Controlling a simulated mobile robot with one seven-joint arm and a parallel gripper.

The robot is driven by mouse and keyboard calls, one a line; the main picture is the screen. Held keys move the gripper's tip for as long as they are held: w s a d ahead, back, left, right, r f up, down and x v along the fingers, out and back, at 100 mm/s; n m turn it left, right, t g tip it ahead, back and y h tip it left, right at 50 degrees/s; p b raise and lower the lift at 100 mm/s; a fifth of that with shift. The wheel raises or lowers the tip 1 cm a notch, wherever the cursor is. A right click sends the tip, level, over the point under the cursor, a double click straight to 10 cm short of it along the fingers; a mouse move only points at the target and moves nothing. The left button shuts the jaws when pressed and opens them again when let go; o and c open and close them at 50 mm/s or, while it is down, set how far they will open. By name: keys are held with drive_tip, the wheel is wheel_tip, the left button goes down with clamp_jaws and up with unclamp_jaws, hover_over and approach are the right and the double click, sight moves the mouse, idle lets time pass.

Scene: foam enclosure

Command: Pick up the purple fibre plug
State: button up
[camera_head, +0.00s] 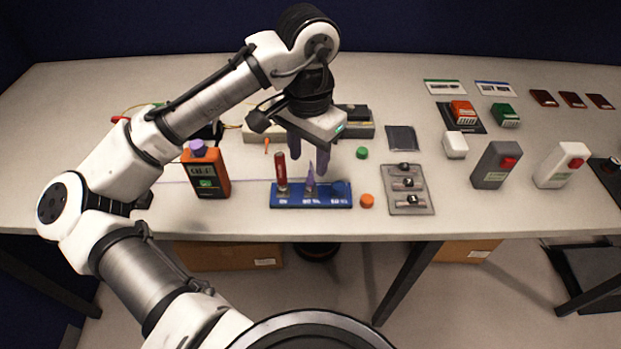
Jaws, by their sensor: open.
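A purple, rounded plug-like piece (198,148) sits on top of an orange handheld meter (206,180) at the left. A slim purple pointed piece (311,182) stands upright in a blue rack (345,203) near the front edge. I cannot tell for sure which of the two is the fibre plug. My gripper (309,164) is open, pointing down over the middle of the blue rack. Its dark fingers are apart, around or just above the tip of the pointed piece; contact cannot be made out. Nothing is clearly held.
A red-handled tool (281,172) stands in the rack, left of the pointed piece. An orange cap (367,200) and a green cap (362,153) lie nearby. A grey tray (426,202) lies to the right. Grey and white boxes (495,167) stand farther right. Free table lies between them.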

sight(310, 171)
wheel_tip(310, 171, down, 5)
drive_tip(key=shift+d+p, duration=0.15)
drive_tip(key=shift+p, duration=0.3)
clamp_jaws()
